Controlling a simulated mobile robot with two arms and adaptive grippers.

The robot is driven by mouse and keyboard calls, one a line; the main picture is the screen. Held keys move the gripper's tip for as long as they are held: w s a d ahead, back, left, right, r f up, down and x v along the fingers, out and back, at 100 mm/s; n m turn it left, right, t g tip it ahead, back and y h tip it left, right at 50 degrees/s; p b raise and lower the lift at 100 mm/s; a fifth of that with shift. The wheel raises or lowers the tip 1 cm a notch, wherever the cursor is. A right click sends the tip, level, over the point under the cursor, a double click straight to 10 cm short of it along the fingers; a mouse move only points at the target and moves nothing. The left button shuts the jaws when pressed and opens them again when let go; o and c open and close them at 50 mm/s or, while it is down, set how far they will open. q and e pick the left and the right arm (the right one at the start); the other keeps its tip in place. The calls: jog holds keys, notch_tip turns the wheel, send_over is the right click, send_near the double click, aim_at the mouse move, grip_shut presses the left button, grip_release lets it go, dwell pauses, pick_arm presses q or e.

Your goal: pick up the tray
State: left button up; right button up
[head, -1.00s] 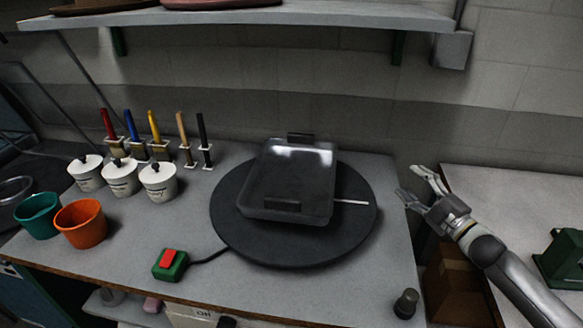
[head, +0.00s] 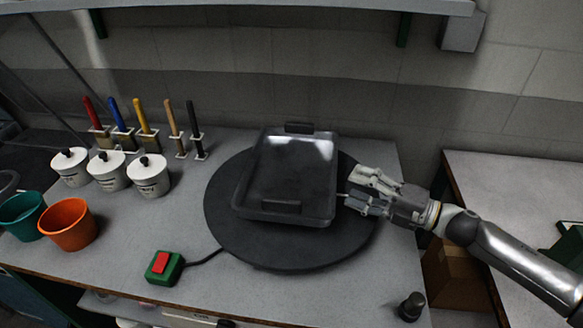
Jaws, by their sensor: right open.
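The dark grey tray (head: 290,172) sits on the round black turntable (head: 275,252) in the middle of the bench. It has a raised black handle at its far side and another at its near side. My right gripper (head: 350,192) is over the right part of the turntable, just beside the tray's right edge, with its fingers pointing left. It is open and empty; I cannot tell whether a fingertip touches the tray. It hides part of the turntable's right rim. My left gripper does not show.
A green box with a red button (head: 163,267) is at the front, its cable running to the turntable. White lidded jars (head: 148,177), an orange cup (head: 68,225), a green cup (head: 22,214) and upright coloured-handled tools (head: 145,125) stand at left. A shelf (head: 250,8) hangs above. A gap separates the right bench (head: 510,195).

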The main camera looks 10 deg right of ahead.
jog(key=shift+w+a, duration=0.15)
jog(key=shift+w+a+p, duration=0.3)
jog(key=shift+a+p, duration=0.3)
jog(key=shift+a, duration=0.2)
jog(key=x, duration=0.1)
jog(key=p+x, duration=0.1)
jog(key=x, duration=0.1)
jog(key=shift+f, duration=0.25)
jog(key=shift+w+a, duration=0.15)
jog(key=shift+a, duration=0.05)
jog(key=shift+f, duration=0.1)
jog(key=shift+d, duration=0.1)
jog(key=shift+c, duration=0.7)
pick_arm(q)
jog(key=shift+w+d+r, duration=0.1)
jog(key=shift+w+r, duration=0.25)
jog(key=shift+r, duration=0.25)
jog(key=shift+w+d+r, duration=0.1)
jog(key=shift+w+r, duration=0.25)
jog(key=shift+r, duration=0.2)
pick_arm(e)
grip_shut()
